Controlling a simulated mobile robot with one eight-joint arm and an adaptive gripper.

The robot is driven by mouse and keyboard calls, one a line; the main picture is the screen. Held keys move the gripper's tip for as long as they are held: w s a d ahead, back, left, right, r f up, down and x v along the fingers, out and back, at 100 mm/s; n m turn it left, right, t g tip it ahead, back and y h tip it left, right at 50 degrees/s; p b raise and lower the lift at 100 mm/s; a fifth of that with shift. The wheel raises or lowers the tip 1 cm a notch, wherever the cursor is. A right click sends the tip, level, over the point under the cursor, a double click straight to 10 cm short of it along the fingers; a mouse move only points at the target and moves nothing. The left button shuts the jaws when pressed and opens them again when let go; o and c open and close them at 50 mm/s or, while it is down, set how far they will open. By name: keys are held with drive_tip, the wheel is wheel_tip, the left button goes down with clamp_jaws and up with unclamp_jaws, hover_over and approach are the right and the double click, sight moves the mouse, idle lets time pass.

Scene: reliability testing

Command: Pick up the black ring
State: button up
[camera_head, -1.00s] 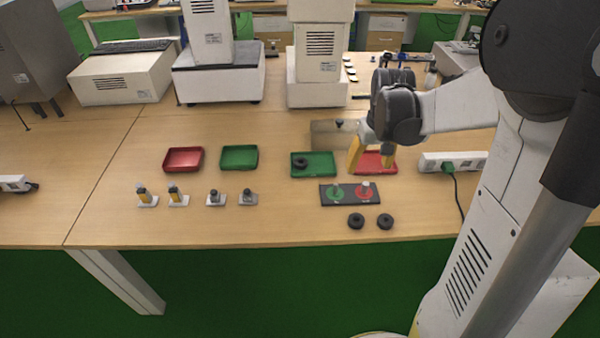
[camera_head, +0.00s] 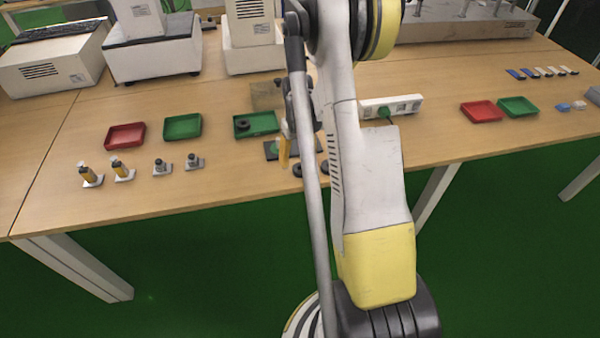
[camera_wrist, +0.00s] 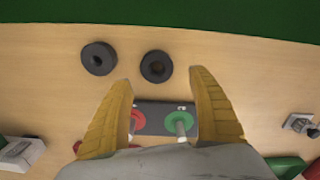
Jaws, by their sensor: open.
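Two black rings lie flat on the table near its front edge. In the wrist view one ring (camera_wrist: 99,58) is on the left and the other (camera_wrist: 156,66) sits just beyond my fingertips. In the head view the rings (camera_head: 297,171) are partly hidden behind my arm. A third black ring (camera_head: 242,125) lies in the green tray (camera_head: 265,122). My gripper (camera_wrist: 160,84) is open and empty, its yellow fingers apart over the dark peg plate (camera_wrist: 155,108). In the head view only part of a yellow finger (camera_head: 284,148) shows.
The plate carries a red disc (camera_wrist: 137,119) and a green disc (camera_wrist: 174,121), each with an upright peg. A white power strip (camera_head: 391,106) lies right of my arm. Several small upright parts (camera_head: 122,170) stand at left. The table's front strip beside the rings is clear.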

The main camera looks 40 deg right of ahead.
sight(300, 167)
drive_tip(key=f, duration=0.1)
drive_tip(key=f+b, duration=0.1)
drive_tip(key=f, duration=0.1)
drive_tip(key=f+b, duration=0.1)
drive_tip(key=shift+s+d+f, duration=0.1)
drive_tip(key=shift+s+f, duration=0.15)
drive_tip(key=shift+s, duration=0.05)
drive_tip(key=shift+r, duration=0.15)
drive_tip(key=shift+c, duration=0.6)
drive_tip(key=c, duration=1.1)
drive_tip(key=shift+o, duration=0.2)
